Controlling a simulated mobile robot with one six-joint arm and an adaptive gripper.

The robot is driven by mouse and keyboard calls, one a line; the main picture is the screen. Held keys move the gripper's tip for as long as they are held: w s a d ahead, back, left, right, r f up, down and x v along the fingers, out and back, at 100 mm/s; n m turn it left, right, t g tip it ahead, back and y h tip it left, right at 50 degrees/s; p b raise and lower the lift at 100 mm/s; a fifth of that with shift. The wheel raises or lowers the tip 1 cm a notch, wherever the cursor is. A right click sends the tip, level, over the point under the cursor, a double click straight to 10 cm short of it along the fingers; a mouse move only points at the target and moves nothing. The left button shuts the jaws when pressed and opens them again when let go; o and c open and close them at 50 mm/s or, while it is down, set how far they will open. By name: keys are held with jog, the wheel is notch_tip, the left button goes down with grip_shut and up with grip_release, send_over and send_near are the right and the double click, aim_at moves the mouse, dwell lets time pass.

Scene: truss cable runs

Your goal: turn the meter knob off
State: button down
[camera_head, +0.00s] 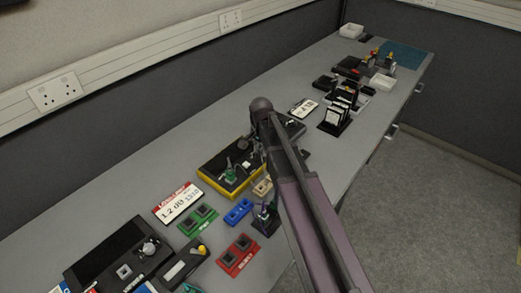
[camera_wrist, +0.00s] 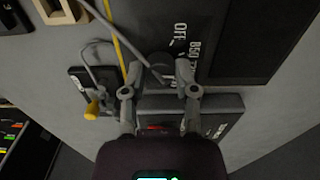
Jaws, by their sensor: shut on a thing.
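In the wrist view, the meter's dark face (camera_wrist: 214,32) carries white "OFF" and "850" markings. Its dark round knob (camera_wrist: 160,64) lies between the fingertips of my gripper (camera_wrist: 160,74). My gripper is shut on the knob, with one finger on each side. A pale line shows on the knob's lower part, and the "OFF" mark is above and right of it. In the head view, my arm covers the gripper and the knob.
In the wrist view, a grey box (camera_wrist: 226,103) lies close below the fingers, and a dark block with a yellow-tipped part (camera_wrist: 92,108) is left. In the head view, a yellow-edged tray (camera_head: 206,168), green block (camera_head: 198,219) and red block (camera_head: 238,255) crowd the bench left of my arm.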

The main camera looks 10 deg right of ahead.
jog(key=n, duration=1.3)
dwell(0.4)
jog(key=shift+c, duration=1.9)
grip_release()
jog(key=shift+m, duration=0.3)
